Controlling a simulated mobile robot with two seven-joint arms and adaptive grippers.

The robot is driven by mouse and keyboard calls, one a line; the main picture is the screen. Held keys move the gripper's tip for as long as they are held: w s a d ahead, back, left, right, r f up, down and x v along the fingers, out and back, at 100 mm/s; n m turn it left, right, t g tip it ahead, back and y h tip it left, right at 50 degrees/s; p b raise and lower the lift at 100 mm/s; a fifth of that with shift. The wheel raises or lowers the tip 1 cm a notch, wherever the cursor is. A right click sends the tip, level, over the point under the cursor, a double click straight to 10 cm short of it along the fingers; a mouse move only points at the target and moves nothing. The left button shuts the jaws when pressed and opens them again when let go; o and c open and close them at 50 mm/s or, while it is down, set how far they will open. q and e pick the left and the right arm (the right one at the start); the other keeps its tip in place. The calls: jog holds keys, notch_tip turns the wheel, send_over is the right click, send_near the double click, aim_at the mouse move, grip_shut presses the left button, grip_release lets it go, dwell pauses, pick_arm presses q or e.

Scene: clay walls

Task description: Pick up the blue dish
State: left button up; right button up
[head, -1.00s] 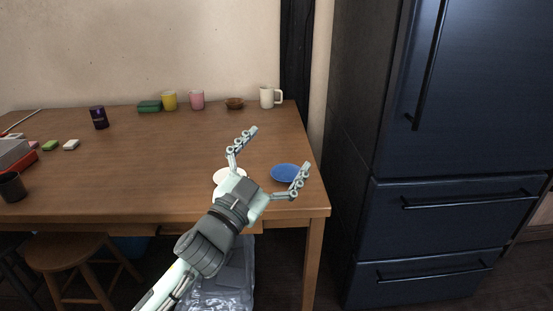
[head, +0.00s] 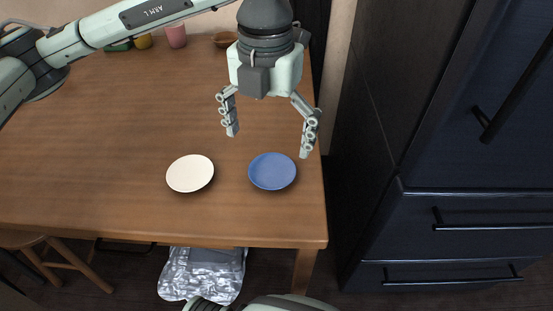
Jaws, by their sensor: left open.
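The blue dish (head: 272,172) is a small round plate lying flat near the right front corner of the wooden table. My left gripper (head: 268,144) is open and empty, its fingers spread and pointing down. In the picture its fingertips are just above the dish's far edge, with the right finger close to the dish's right side. The fingers do not visibly touch the dish. My right gripper is not in view.
A white plate (head: 190,173) lies just left of the blue dish. A pink cup (head: 176,36) and a brown bowl (head: 225,40) stand at the table's back. A dark fridge (head: 450,215) stands right of the table (head: 100,150). The table's left middle is clear.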

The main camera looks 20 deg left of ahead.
aim_at(271, 173)
pick_arm(q)
jog(key=f, duration=0.5)
jog(key=shift+s+d+f+p, duration=0.2)
jog(key=shift+s+f+p, duration=0.05)
jog(key=shift+f+p, duration=0.1)
jog(key=shift+f, duration=0.35)
jog(key=c, duration=1.2)
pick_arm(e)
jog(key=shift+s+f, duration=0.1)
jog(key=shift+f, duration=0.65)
